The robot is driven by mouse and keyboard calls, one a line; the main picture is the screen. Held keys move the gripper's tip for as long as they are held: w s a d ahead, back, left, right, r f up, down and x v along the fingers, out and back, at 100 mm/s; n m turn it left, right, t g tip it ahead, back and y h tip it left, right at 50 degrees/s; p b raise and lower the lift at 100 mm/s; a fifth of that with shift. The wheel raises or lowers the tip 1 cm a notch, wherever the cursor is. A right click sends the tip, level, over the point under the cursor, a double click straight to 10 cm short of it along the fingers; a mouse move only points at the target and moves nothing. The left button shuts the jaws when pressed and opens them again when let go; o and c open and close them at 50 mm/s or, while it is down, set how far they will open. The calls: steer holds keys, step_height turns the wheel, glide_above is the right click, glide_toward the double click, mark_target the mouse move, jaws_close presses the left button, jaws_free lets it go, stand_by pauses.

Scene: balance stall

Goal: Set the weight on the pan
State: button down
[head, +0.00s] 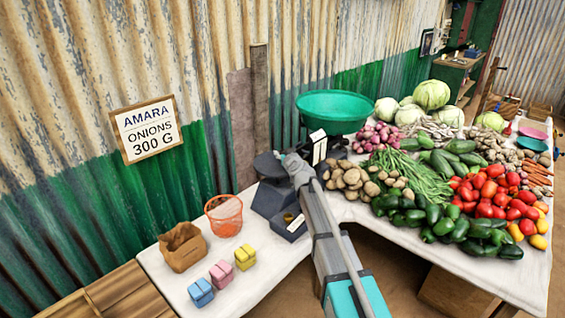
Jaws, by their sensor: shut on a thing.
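A dark grey balance (268,201) stands on the white-covered table, with a white label (318,147) on its right side. A green bowl (333,113) sits at its upper right. My gripper (268,164) is over the balance at the end of my arm, shut; its fingertips and the weight in them are hard to make out against the dark balance. A small brass piece (288,217) shows in a grey block (290,226) at the front of the balance. The weight pan is not clearly visible behind my gripper and wrist.
An orange basket (224,216), a brown paper bag (182,247) and small blue (201,292), pink (222,273) and yellow (245,257) blocks stand left. Potatoes (352,178) and other vegetables crowd the right. A sign (147,130) reads "AMARA ONIONS 300 G".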

steer(key=shift+w+a+f+b, duration=0.1)
steer(key=shift+w+f+b, duration=0.35)
steer(key=shift+f+b, duration=0.15)
steer(key=shift+s+f+b, duration=0.15)
steer(key=shift+f+b, duration=1.1)
steer(key=shift+f, duration=0.1)
steer(key=shift+c, duration=0.7)
jaws_free()
steer(key=shift+f, duration=0.1)
steer(key=shift+r, duration=0.2)
steer(key=p+v, duration=0.2)
steer(key=v, duration=1)
steer(key=shift+f, duration=0.1)
